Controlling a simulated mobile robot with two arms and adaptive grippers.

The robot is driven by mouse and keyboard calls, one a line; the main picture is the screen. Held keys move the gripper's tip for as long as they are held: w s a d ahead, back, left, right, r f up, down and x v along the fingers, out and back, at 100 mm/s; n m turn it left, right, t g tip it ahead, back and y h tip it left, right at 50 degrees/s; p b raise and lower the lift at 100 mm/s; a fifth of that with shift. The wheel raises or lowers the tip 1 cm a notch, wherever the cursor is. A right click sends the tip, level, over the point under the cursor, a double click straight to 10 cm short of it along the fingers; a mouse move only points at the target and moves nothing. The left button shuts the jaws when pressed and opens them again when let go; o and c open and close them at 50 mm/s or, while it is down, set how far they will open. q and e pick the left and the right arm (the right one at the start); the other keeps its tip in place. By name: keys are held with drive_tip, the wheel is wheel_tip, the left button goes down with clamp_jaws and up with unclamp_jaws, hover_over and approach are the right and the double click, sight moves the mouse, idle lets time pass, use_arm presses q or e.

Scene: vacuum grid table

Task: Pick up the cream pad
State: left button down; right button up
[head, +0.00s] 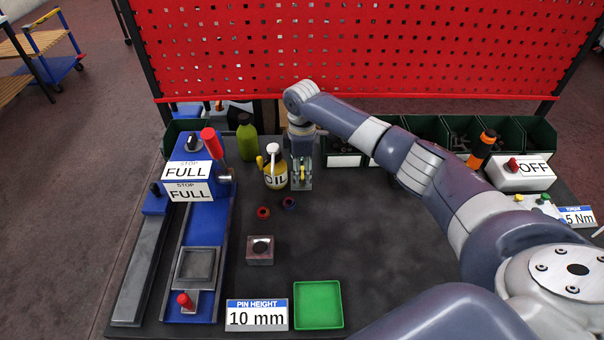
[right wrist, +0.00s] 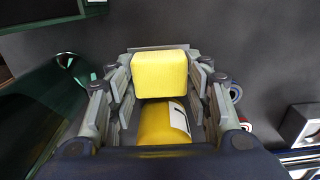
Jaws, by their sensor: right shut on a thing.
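The cream pad (right wrist: 160,72) looks like a bright yellow block in the right wrist view. It sits between the two fingers of my right gripper (right wrist: 160,85), which is shut on it. In the head view my right gripper (head: 302,180) points down at the back of the table, just right of the oil can (head: 275,178). Only a small bit of yellow shows between its fingers there. The yellow body of the oil can (right wrist: 165,122) also shows close to the fingers in the right wrist view. My left gripper is not in view.
A green bottle (head: 246,140) stands behind the oil can. A red ring (head: 263,212) and a blue ring (head: 289,202) lie in front. A small block (head: 260,252), green tray (head: 318,304) and blue vise (head: 200,240) are nearer. Dark bins (head: 430,128) line the back; the middle right is clear.

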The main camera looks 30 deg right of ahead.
sight(302, 172)
drive_tip(key=shift+r, duration=0.1)
drive_tip(key=shift+r+b, duration=0.3)
drive_tip(key=shift+r, duration=0.25)
wheel_tip(302, 172, up, 2)
drive_tip(key=shift+r+b, duration=0.15)
drive_tip(key=shift+b, duration=0.35)
drive_tip(key=s+a, duration=0.2)
drive_tip(key=s, duration=0.2)
drive_tip(key=s+a+r+b, duration=0.1)
drive_tip(key=s+a, duration=0.1)
drive_tip(key=s, duration=0.3)
drive_tip(key=s+a+b, duration=0.1)
drive_tip(key=s+a, duration=0.2)
drive_tip(key=s, duration=0.2)
drive_tip(key=shift+s+r, duration=0.25)
drive_tip(key=shift+o, duration=0.8)
drive_tip(key=shift+c, duration=0.4)
